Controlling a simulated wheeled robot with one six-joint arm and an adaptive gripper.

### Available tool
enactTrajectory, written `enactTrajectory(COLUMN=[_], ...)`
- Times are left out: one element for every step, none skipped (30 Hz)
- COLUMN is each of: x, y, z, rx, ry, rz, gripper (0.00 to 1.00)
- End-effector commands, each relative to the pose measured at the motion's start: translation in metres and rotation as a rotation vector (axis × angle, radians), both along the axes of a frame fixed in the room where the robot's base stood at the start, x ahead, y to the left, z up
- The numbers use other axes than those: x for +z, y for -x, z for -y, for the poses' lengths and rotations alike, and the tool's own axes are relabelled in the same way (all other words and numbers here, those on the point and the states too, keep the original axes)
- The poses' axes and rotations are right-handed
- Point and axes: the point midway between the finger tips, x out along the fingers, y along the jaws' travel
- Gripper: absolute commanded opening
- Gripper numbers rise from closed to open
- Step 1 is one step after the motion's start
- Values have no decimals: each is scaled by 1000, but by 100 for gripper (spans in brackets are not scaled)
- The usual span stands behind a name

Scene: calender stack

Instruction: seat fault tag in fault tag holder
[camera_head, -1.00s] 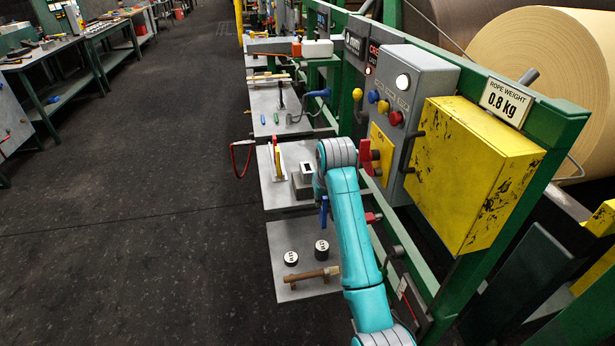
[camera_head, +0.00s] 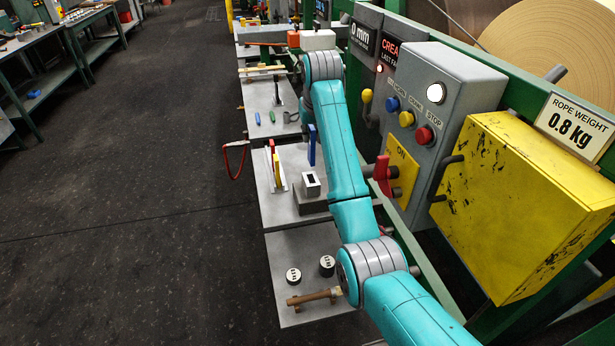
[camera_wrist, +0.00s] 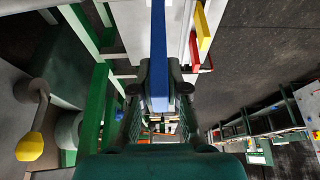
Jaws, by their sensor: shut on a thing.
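A blue tag (camera_head: 311,146), which I take to be the fault tag, hangs upright from my arm's end in the head view. It also shows as a long blue bar (camera_wrist: 158,45) in the wrist view, between the two fingers of my gripper (camera_wrist: 159,84), which is shut on it. A small silver socket with a dark slot (camera_head: 311,184), apparently the fault tag holder, stands on a grey block. In the head view the tag's lower end appears just above and behind the socket, apart from it. My arm hides the gripper in the head view.
Red and yellow upright tags (camera_head: 276,165) stand left of the socket. A red lever (camera_head: 382,176), a grey button panel (camera_head: 425,120) and a yellow box (camera_head: 530,190) lie to the right. Two weights and a wooden-handled tool (camera_head: 315,298) lie on the nearer shelf. The floor aisle is clear.

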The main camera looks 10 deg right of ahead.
Motion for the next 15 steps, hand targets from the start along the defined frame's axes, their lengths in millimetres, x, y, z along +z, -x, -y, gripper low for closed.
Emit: enactTrajectory(x=[-3,-6,-10,-14,-18,-25,-30,-36,-43,-48,-53,-58,-60,-63,-65], y=[0,0,0,1,1,1,1,1,1,1,1,1,1,1,0], z=[0,0,0,0,0,0,0,0,0,0,0,0,0,0,0], rx=[0,0,0,0,0,0,0,0,0,0,0,0,0,0,0], ry=[0,0,0,0,0,0,0,0,0,0,0,0,0,0,0], rz=[-1,-2,-2,-3,-4,-4,-3,-4,-4,-4,-3,-3,-3,-2,-2], gripper=[0,0,0,0,0,0,0,0,0,0,0,0,0,0,0])
